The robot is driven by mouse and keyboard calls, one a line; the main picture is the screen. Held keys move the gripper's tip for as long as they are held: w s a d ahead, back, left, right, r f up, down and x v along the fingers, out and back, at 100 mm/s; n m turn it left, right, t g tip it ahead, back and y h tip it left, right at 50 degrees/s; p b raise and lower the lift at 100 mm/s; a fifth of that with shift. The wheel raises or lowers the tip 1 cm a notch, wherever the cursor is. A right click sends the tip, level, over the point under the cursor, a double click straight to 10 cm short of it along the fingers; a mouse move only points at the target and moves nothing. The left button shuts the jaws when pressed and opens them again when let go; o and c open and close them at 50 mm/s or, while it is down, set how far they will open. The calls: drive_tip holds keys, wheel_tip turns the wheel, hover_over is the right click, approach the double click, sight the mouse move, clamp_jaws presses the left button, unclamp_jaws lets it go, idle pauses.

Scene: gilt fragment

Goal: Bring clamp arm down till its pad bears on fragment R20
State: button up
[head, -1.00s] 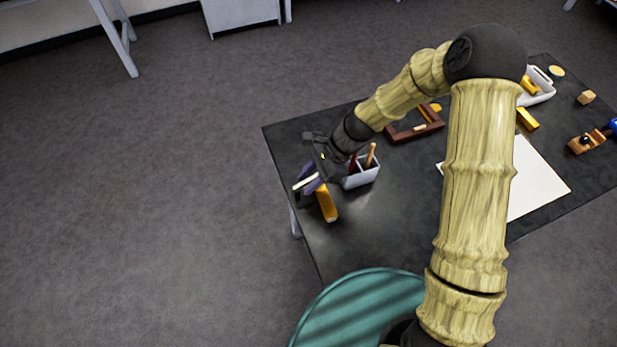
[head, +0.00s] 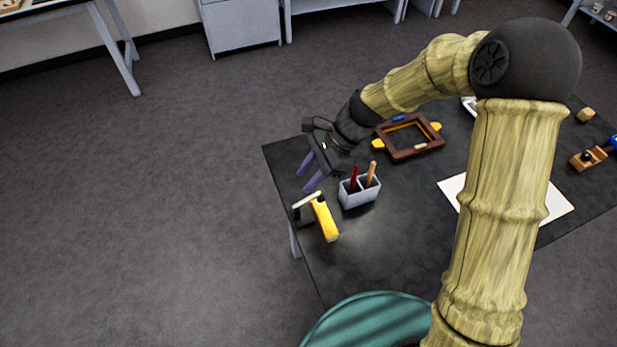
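The clamp (head: 302,214) stands at the left corner of the table, a dark body with a pale arm (head: 308,199) on top. The arm reaches toward the upper end of a yellow-gold piece (head: 326,221), which looks like fragment R20; no label is legible. A small dark part, perhaps the pad, shows at that end; whether it touches is too small to tell. My gripper (head: 304,182), with two purple fingers, is open and empty, above and behind the clamp and apart from it.
A grey holder (head: 359,193) with a red and a tan-handled tool stands just right of the clamp. A brown frame (head: 414,152) lies behind it. A white sheet (head: 452,188) is partly hidden by my arm. The table's left edge is close to the clamp.

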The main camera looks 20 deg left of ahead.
drive_tip(key=c, duration=0.3)
drive_tip(key=d+n+t+h, duration=0.1)
drive_tip(key=d, duration=0.3)
drive_tip(key=d+n+t+h, duration=0.1)
drive_tip(key=d, duration=0.4)
drive_tip(key=w+d+r+n+t+h, duration=0.1)
drive_tip(key=d+n, duration=0.1)
drive_tip(key=d, duration=0.3)
drive_tip(key=shift+d+r+t, duration=0.1)
drive_tip(key=shift+d+t, duration=0.15)
drive_tip(key=shift+t, duration=0.05)
clamp_jaws()
drive_tip(key=s+d+r+n+t+h, duration=0.1)
drive_tip(key=s+d+n, duration=0.1)
drive_tip(key=d, duration=0.5)
drive_tip(key=s+d+r+n+t+h, duration=0.1)
drive_tip(key=s+d+r+n+t, duration=0.1)
drive_tip(key=d, duration=0.6)
drive_tip(key=shift+s+d+n+t+h, duration=0.15)
drive_tip(key=shift+s+n+t+h, duration=0.35)
drive_tip(key=shift+n, duration=0.6)
drive_tip(key=shift+r, duration=0.1)
